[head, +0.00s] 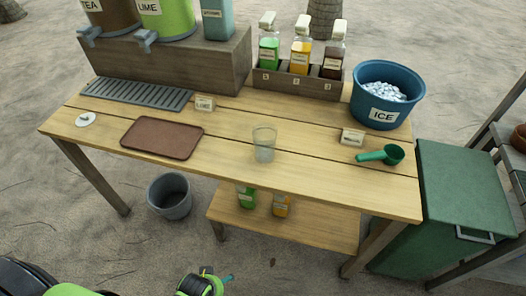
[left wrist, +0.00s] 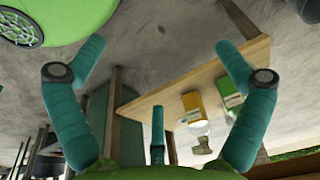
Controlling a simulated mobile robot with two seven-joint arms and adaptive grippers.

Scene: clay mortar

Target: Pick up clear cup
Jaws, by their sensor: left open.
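The clear cup (head: 264,144) stands upright and looks empty on the wooden table (head: 225,135), near the middle of its front half. My left gripper (head: 229,279) is partly in the head view at the bottom edge, in front of the table and well apart from the cup. In the left wrist view my left gripper (left wrist: 160,70) has its teal fingers spread, with nothing between them. The cup cannot be made out in that view. My right gripper is in neither view.
A brown tray (head: 162,138) lies left of the cup. A green scoop (head: 382,154) and an ice bucket (head: 372,88) are to its right. A bottle rack (head: 297,83) stands behind. A lower shelf (head: 310,226) holds bottles. A grey bucket (head: 170,197) is on the sand.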

